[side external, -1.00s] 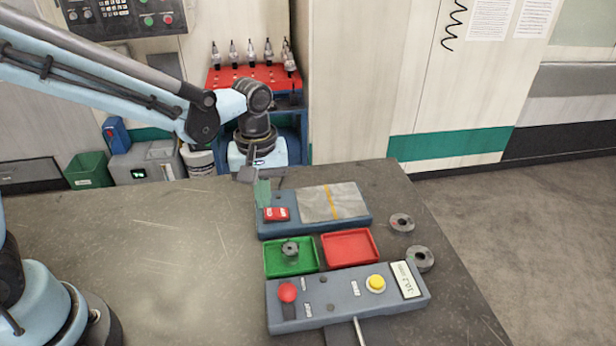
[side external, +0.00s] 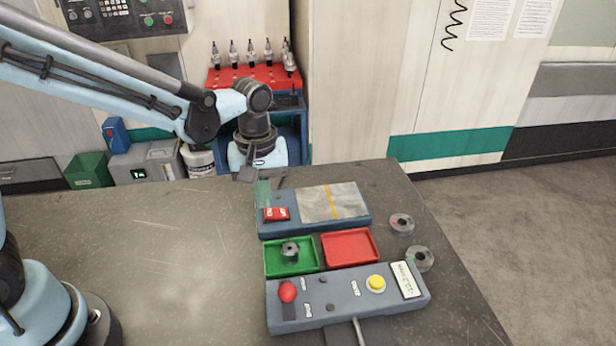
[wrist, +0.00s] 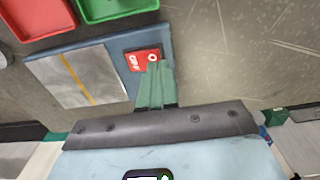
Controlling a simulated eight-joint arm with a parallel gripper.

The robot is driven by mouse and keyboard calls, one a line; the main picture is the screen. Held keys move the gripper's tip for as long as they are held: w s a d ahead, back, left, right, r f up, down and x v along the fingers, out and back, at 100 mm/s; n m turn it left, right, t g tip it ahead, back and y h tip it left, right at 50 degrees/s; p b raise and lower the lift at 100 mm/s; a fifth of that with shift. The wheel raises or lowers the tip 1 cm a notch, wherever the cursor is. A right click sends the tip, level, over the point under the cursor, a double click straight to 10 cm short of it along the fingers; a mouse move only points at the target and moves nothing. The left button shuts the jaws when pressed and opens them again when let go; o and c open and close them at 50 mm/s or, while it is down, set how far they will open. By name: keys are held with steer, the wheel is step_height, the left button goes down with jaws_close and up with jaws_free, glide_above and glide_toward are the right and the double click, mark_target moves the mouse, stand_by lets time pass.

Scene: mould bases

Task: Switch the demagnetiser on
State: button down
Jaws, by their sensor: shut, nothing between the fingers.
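The demagnetiser is a blue-grey box (side external: 312,229) with a grey metal plate (side external: 330,202) crossed by a yellow line, lying on the dark worktop. Its red rocker switch (side external: 277,214) is at its left end. My gripper (side external: 264,200) is shut and empty, its green fingers pointing down at the switch. In the wrist view the fingertips (wrist: 154,66) overlap the end of the red switch (wrist: 138,59) marked O. I cannot tell whether they touch it. Part of the switch is hidden behind the fingers in the wrist view.
A green tray (side external: 270,272) holding a ring part (side external: 290,250) and a red tray (side external: 372,260) lie in front of the demagnetiser. A control box (side external: 335,308) with a red knob and a yellow button stands nearer. Two rings (side external: 401,223) lie at right. The worktop's left side is clear.

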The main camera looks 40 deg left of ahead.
steer(key=shift+f, duration=1.15)
stand_by(0.8)
steer(key=shift+r, duration=3.55)
steer(key=s+a+r+m+t, duration=0.3)
steer(key=s+a+m+t, duration=0.4)
steer(key=s+m, duration=0.2)
steer(key=shift+a+r, duration=0.15)
steer(key=shift+r, duration=0.15)
